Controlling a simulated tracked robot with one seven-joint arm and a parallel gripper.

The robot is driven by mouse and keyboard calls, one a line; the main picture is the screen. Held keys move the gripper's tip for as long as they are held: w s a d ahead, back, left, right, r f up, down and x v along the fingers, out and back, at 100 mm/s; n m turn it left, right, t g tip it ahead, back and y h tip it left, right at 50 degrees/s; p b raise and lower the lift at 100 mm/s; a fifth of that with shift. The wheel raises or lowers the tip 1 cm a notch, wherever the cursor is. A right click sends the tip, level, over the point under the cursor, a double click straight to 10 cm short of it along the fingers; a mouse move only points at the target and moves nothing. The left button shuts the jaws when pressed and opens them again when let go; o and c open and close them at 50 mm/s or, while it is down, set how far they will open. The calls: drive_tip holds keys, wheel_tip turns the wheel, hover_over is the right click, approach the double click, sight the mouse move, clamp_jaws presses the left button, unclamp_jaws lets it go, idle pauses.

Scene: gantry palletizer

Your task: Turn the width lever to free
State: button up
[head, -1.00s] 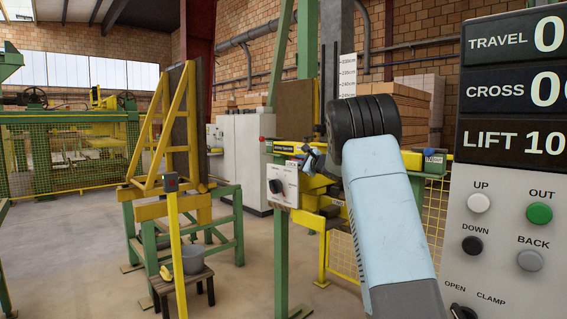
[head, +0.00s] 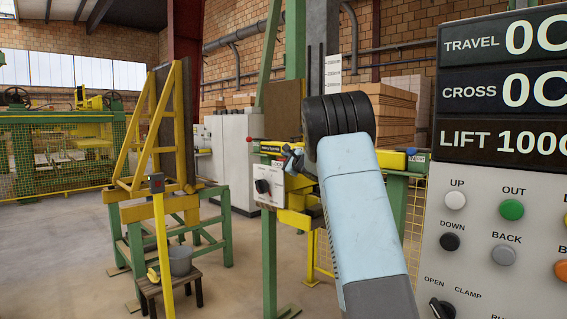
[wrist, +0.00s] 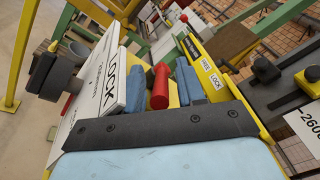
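The width lever's red grip (wrist: 160,86) shows in the middle of the wrist view, beside a yellow bar with a FREE / LOCK label (wrist: 211,76). My gripper (wrist: 163,82) has its two blue fingers apart, one on each side of the red grip. A narrow gap seems to show beside the grip, so I see no firm hold on it. I cannot tell which label word the lever points to. In the head view my gripper (head: 292,157) is small, at the yellow unit beyond my forearm. The lever itself cannot be made out there.
A white switch box (head: 266,184) with a dark knob (wrist: 50,76) sits just left of my gripper. A large control panel (head: 480,235) fills the right. A green and yellow stand (head: 175,215) and a stool (head: 170,285) with a bucket (head: 180,260) stand left. Floor between is clear.

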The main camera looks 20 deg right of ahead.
drive_tip(key=shift+f, duration=0.1)
drive_tip(key=v, duration=1.3)
drive_tip(key=shift+s, duration=0.3)
